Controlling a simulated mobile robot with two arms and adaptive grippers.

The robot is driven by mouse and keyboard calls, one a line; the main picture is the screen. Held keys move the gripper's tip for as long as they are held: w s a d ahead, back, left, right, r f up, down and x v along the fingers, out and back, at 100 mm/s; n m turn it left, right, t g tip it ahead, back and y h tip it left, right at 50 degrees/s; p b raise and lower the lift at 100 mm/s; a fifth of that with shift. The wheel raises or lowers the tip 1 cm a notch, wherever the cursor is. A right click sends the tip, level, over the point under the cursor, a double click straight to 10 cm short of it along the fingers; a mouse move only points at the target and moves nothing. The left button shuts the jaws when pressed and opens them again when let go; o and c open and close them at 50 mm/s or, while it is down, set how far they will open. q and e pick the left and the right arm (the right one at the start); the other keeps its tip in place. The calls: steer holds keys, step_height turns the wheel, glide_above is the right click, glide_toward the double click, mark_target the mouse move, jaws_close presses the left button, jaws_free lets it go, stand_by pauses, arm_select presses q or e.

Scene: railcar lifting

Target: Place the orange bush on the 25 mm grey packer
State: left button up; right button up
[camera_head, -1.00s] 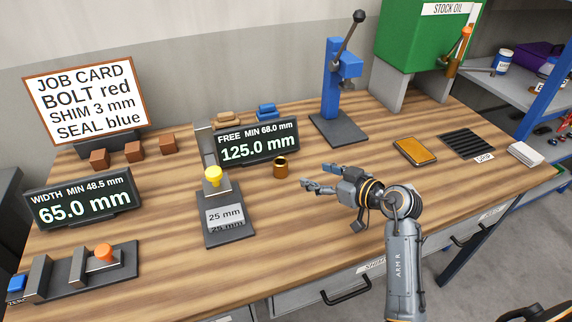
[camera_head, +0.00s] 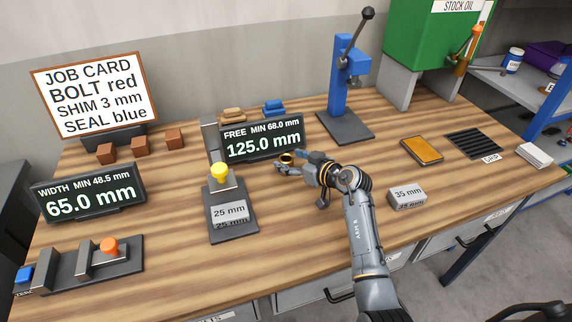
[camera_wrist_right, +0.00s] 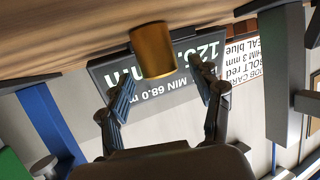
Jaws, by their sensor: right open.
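The orange bush (camera_head: 287,157), a short brass-orange ring, stands on the bench in front of the FREE display. It also shows in the right wrist view (camera_wrist_right: 153,50), ahead of and between the finger ends. My right gripper (camera_head: 283,164) is open, with its fingers close around the bush; contact cannot be told. The 25 mm grey packer (camera_head: 230,212) sits on the dark base of the gauge (camera_head: 236,234), in front of the yellow-topped plunger (camera_head: 219,171). Nothing rests on the packer's visible top. My left gripper is not in view.
The FREE display (camera_head: 262,138) reads 125.0 mm, just behind the bush. A 35 mm grey packer (camera_head: 408,197) lies right of my arm. A blue press (camera_head: 345,90) stands behind. The WIDTH gauge (camera_head: 88,262) is at left. Bench between the gauge and my right gripper is clear.

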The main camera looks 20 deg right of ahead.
steer(key=shift+c, duration=0.4)
jaws_close()
steer(key=shift+r, duration=0.1)
steer(key=shift+r, duration=0.1)
